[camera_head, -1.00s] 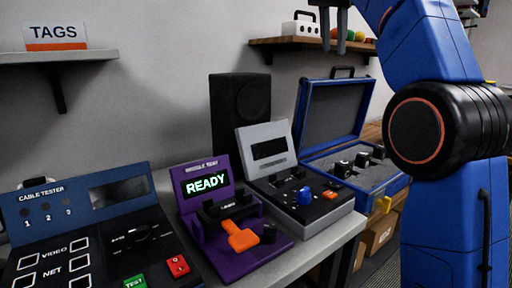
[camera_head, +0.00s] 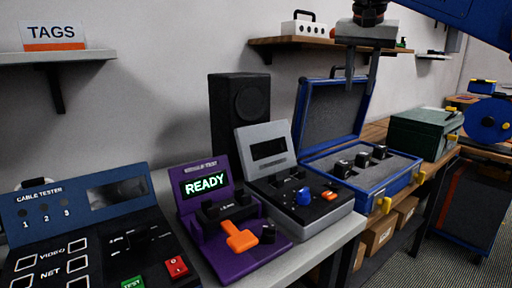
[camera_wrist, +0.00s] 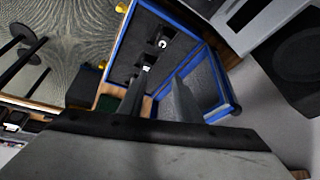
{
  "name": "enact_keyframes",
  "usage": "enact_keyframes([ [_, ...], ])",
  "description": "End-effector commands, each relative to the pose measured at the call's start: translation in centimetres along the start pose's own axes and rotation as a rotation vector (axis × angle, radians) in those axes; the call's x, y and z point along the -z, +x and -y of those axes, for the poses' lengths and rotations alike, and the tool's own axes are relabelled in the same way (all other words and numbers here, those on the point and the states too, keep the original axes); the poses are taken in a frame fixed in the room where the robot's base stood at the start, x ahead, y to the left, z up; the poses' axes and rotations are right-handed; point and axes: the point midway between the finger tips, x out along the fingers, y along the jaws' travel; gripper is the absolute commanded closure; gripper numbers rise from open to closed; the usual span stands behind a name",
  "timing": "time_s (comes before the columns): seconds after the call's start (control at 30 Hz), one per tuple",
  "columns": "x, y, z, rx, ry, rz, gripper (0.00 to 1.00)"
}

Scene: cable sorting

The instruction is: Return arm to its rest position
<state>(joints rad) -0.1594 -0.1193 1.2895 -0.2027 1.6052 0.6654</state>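My gripper (camera_head: 361,66) hangs fingers-down above the open blue case in the head view. Its two fingers are apart with nothing between them. The wrist view also shows the two spread fingers (camera_wrist: 158,98) over the case. My blue arm (camera_head: 440,10) enters from the upper right of the head view.
The open blue case (camera_head: 398,184) holds several black pieces in grey foam. Left of it stand a grey device (camera_head: 330,213), a purple tester (camera_head: 240,262) reading READY and a cable tester (camera_head: 80,215). A shelf (camera_head: 290,41) and a green box (camera_head: 425,133) are near the gripper.

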Motion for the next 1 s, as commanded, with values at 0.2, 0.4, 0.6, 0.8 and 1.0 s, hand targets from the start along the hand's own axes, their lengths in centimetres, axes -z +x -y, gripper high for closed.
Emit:
enact_keyframes([
  [0.2, -6.0, 4.1, -4.3, 0.027, -0.124, 0.012, 0.69],
  [0.4, -12.1, 8.6, -8.0, 0.056, -0.232, 0.02, 0.69],
  [0.6, -19.1, 13.9, -11.7, 0.086, -0.331, 0.023, 0.69],
  [0.8, -26.7, 19.8, -15.4, 0.115, -0.42, 0.023, 0.69],
  [1.0, -33.2, 25.0, -18.3, 0.136, -0.489, 0.019, 0.69],
])
